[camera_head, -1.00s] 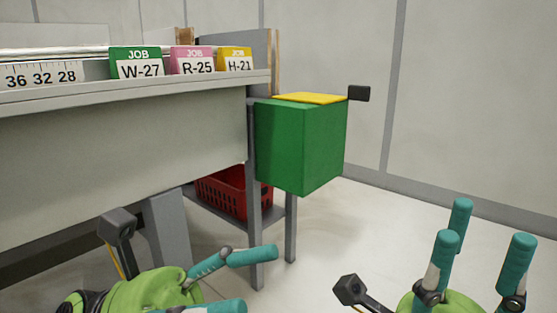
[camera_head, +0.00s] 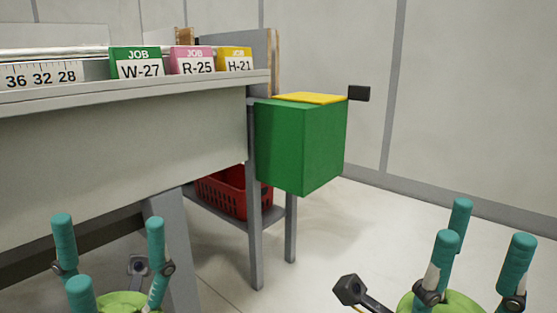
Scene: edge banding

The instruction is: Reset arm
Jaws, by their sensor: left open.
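My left gripper (camera_head: 110,245) is at the lower left, in front of the bench. Its teal fingers point up and stand apart, open and empty. My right gripper (camera_head: 480,255) is at the lower right over the pale floor. Its teal fingers also point up and stand apart, with nothing between them. Neither gripper touches anything that I can see. The lower part of both grippers is cut off by the bottom edge of the view.
The grey bench (camera_head: 120,135) fills the left side. Job cards W-27 (camera_head: 136,62), R-25 (camera_head: 193,60) and H-21 (camera_head: 235,60) stand along its top. A green box (camera_head: 300,145) with a yellow top hangs at its end. A red basket (camera_head: 222,192) sits below. The floor at right is clear.

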